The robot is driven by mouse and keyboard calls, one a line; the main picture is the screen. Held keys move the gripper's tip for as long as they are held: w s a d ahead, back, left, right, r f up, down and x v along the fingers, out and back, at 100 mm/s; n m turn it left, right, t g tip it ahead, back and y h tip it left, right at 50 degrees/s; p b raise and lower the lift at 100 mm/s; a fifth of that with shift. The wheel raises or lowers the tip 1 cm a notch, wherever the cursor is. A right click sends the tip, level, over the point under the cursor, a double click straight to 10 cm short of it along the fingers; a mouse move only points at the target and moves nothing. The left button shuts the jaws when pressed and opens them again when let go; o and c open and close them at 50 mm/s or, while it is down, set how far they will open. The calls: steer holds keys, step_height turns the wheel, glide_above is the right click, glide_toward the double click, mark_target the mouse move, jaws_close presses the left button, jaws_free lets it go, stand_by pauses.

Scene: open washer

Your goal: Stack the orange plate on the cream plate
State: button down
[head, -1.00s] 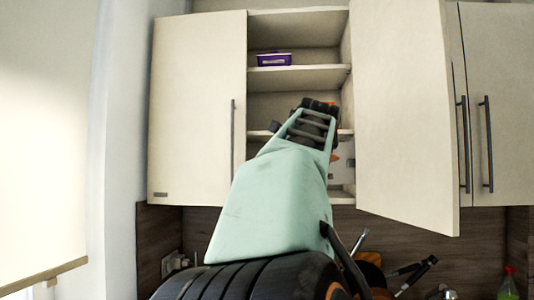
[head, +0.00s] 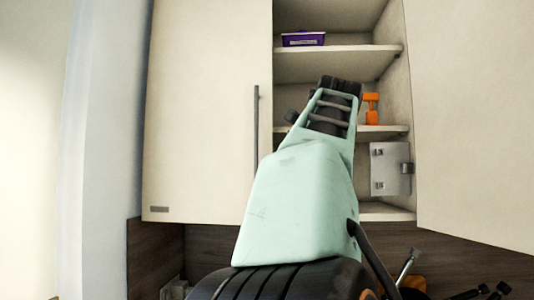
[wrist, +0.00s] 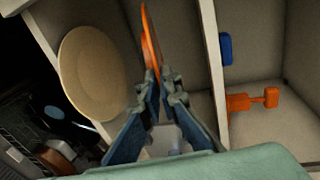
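In the wrist view the orange plate (wrist: 151,42) shows nearly edge-on, with its lower rim between the fingertips of my gripper (wrist: 158,78). The fingers look closed on that rim. The cream plate (wrist: 91,73) is to the left in the wrist view, inside the cupboard, with its round face visible. The orange plate is apart from it in the picture, to its right. In the head view my gripper (head: 338,86) is in front of the open cupboard shelves, and my arm hides what it holds. I see neither plate in the head view.
A shelf board (head: 380,131) bears an orange tool-like object (head: 371,108), also in the wrist view (wrist: 252,100) near a blue object (wrist: 225,48). A purple box (head: 303,39) sits on a higher shelf. Open cupboard doors (head: 205,110) flank the shelves. A metal plate (head: 388,170) is at the lower right inside.

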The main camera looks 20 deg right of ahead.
steer(key=f+b, duration=0.1)
steer(key=f, duration=0.1)
steer(key=w+d+f+b, duration=0.1)
steer(key=f, duration=0.2)
steer(key=w+d+f+b, duration=0.1)
steer(key=f, duration=0.2)
steer(key=shift+f, duration=0.1)
steer(key=shift+f+b, duration=0.65)
steer(key=shift+b, duration=0.15)
steer(key=c, duration=2.1)
jaws_free()
steer(key=shift+o, duration=0.6)
steer(key=o, duration=0.9)
steer(key=shift+o, duration=0.2)
steer(key=shift+s+a+f+b, duration=0.1)
steer(key=shift+f+b, duration=0.1)
steer(key=shift+b, duration=0.25)
